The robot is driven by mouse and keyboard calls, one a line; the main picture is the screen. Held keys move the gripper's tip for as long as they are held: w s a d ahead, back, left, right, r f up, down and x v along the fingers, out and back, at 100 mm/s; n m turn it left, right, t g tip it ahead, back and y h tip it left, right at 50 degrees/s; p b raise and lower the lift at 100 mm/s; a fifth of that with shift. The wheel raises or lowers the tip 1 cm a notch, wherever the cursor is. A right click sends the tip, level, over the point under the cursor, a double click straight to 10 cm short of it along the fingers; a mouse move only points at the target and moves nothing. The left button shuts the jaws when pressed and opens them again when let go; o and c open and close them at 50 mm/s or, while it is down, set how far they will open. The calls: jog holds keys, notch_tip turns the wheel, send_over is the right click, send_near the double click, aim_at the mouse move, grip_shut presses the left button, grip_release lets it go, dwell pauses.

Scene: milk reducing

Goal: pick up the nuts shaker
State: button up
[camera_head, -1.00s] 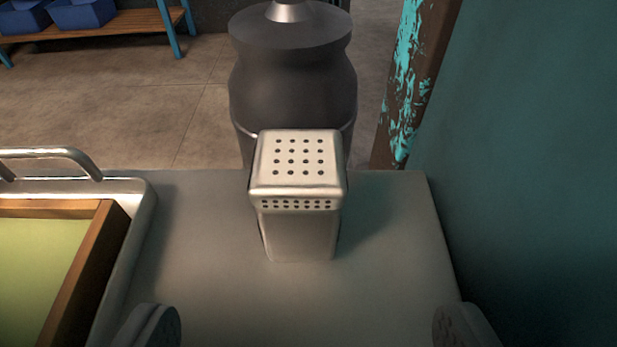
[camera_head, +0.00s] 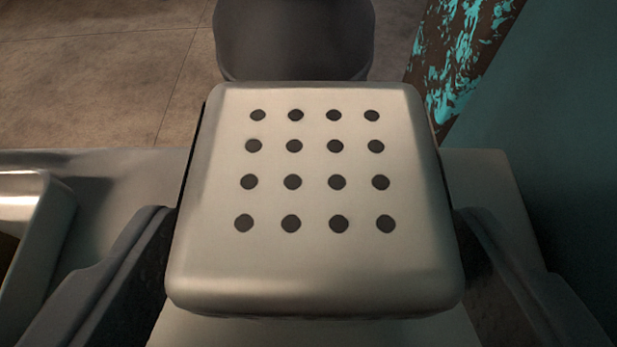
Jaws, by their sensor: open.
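The nuts shaker (camera_head: 315,255) is a metal box-shaped shaker with a square top full of round dark holes. It fills the middle of the view, seen from above, and looks upright. My gripper (camera_head: 318,240) is open, with one dark finger at the left side of the shaker and one at the right. The fingertips are partly hidden behind the wide top, so I cannot tell whether they touch the sides. The shaker's lower body is mostly hidden under its top.
The grey counter (camera_head: 110,185) carries the shaker. A metal tray (camera_head: 40,235) is at the left edge. A dark rounded object (camera_head: 293,40) stands behind the shaker. A teal wall (camera_head: 560,150) and a paint-worn post (camera_head: 460,60) close off the right.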

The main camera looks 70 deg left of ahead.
jog(key=shift+a, duration=0.1)
jog(key=c, duration=1.2)
jog(key=shift+o, duration=0.2)
jog(key=shift+w, duration=0.1)
